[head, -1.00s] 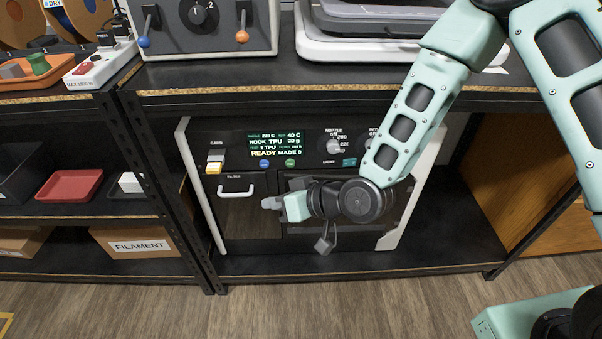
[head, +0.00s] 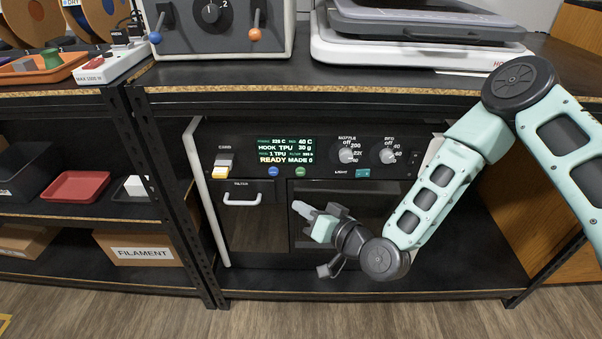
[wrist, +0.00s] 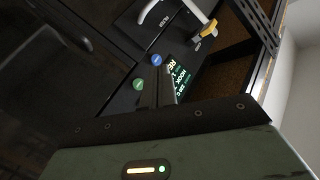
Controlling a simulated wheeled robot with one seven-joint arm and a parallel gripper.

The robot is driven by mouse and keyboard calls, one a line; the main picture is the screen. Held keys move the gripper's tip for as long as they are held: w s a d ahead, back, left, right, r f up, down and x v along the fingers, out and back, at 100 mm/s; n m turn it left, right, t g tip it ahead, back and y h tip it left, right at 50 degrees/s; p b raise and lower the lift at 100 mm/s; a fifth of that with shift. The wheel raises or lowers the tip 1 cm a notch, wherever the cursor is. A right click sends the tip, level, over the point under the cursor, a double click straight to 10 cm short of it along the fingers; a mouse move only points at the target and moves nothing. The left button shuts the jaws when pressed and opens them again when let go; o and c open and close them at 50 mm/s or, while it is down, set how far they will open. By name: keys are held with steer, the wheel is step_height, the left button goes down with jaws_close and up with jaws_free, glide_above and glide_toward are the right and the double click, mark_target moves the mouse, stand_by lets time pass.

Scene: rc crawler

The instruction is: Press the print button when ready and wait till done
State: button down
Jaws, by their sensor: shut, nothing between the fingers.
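The printer (head: 262,228) stands on the lower shelf. Its screen (head: 286,150) shows green and yellow text including "HOOK TPU", "READY" and "MADE 0". Below the screen are a blue button (head: 273,171) and a green button (head: 300,171); their labels are too small to read. In the wrist view the blue button (wrist: 156,59) and green button (wrist: 138,84) lie near the fingertips. My gripper (head: 297,207) is shut and empty, in front of the printer and below the green button in the head view. Its closed fingers (wrist: 157,80) partly cover the screen (wrist: 180,77) in the wrist view.
Nozzle (head: 347,155) and bed (head: 388,155) knobs sit right of the screen. A yellow-tipped switch (head: 221,170) and a white drawer handle (head: 243,199) are at the left. The shelf edge (head: 330,88) overhangs the printer.

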steer(key=shift+w+d+b, duration=0.15)
steer(key=shift+w+b, duration=0.4)
steer(key=shift+w, duration=3.8)
steer(key=shift+w, duration=0.4)
steer(key=shift+w, duration=0.4)
steer(key=shift+s, duration=0.85)
steer(key=shift+s+p, duration=0.3)
steer(key=shift+s, duration=2.2)
